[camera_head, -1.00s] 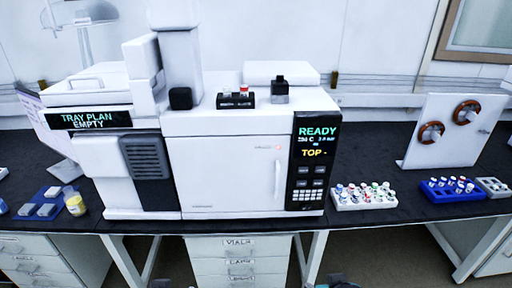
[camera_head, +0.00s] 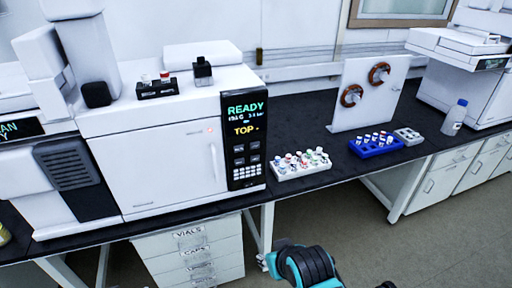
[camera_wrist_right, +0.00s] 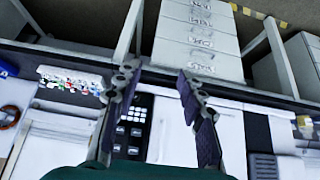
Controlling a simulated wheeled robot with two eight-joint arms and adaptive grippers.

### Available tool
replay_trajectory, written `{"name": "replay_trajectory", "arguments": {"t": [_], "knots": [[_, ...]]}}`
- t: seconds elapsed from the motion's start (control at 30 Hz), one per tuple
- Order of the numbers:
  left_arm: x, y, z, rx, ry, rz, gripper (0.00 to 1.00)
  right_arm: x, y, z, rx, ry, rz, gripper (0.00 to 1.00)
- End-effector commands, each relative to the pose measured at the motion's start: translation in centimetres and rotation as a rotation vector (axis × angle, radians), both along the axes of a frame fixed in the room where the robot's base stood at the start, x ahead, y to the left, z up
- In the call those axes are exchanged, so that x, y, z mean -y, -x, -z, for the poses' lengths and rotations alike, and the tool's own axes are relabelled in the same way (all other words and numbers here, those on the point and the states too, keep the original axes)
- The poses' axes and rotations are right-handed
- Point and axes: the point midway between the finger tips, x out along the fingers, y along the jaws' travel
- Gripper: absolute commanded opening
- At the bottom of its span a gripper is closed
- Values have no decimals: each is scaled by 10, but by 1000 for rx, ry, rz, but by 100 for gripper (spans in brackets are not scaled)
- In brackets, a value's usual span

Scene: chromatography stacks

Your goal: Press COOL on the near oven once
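The near oven (camera_head: 155,160) is a white box on the bench in the head view, its door shut. Its black control panel (camera_head: 243,140) reads READY and TOP above rows of buttons (camera_head: 246,160) and a keypad. The button labels are too small to read. In the right wrist view the panel (camera_wrist_right: 130,128) appears upside down, partly behind a finger. My right gripper (camera_wrist_right: 157,72) is open and empty there, apart from the panel. In the head view my right arm shows at the bottom, in front of the bench. My left gripper is not in view.
A white vial rack (camera_head: 300,172) stands just right of the oven. Beyond it are a blue rack (camera_head: 375,152), a white board with brown rings (camera_head: 345,115), a bottle (camera_head: 454,117) and another instrument (camera_head: 490,85). Labelled drawers (camera_head: 200,250) stand under the bench.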

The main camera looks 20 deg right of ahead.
Motion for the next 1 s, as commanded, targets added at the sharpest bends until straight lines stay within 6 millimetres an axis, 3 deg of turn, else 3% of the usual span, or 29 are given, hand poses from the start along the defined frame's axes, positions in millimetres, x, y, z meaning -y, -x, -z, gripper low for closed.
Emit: {"name": "replay_trajectory", "arguments": {"t": [0.03, 0.13, 1.0], "knots": [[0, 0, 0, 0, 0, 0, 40, 0, 0, 0, 0, 0, 0, 27], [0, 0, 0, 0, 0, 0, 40, 0, 0, 0, 0, 0, 0, 0], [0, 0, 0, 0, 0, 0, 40, 0, 0, 0, 0, 0, 0, 0]]}}
